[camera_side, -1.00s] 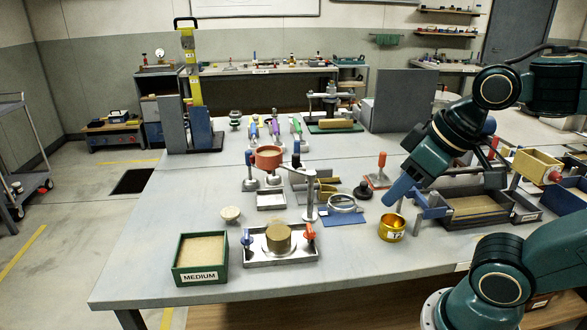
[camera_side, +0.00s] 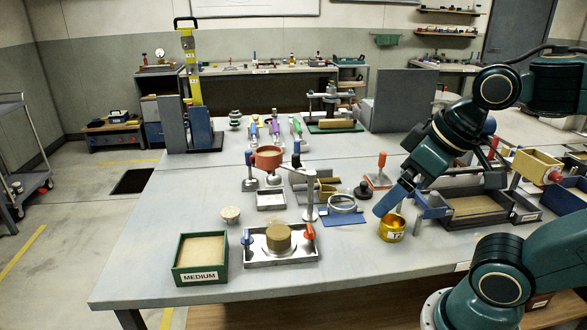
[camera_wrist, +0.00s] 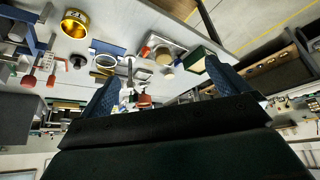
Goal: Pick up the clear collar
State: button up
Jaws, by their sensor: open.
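The clear collar (camera_side: 343,203) is a transparent ring lying on a blue mat (camera_side: 345,219) in the middle of the bench. It also shows in the wrist view (camera_wrist: 105,62), upper left, near the left finger. My gripper (camera_side: 387,201) is above the bench, to the right of the collar and apart from it. In the wrist view my gripper (camera_wrist: 160,76) has its two blue fingers wide apart with nothing held between them. In the side view the fingers overlap, so their gap is hidden.
A gold tin (camera_side: 392,227) stands just below my gripper. A metal stand (camera_side: 310,190) rises left of the collar. A dark knob (camera_side: 363,190) is behind it. A metal tray (camera_side: 281,247) and a green MEDIUM box (camera_side: 201,258) are at front left. The bench front is clear.

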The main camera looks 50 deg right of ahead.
jog(key=m+g, duration=0.6)
jog(key=m, duration=1)
send_over(343, 194)
jog(key=s+a, duration=0.1)
jog(key=a, duration=0.1)
notch_tip(343, 194, down, 9)
notch_tip(343, 194, down, 9)
jog(key=shift+s+a+r, duration=0.15)
jog(key=shift+a, duration=0.1)
jog(key=shift+f, duration=2.55)
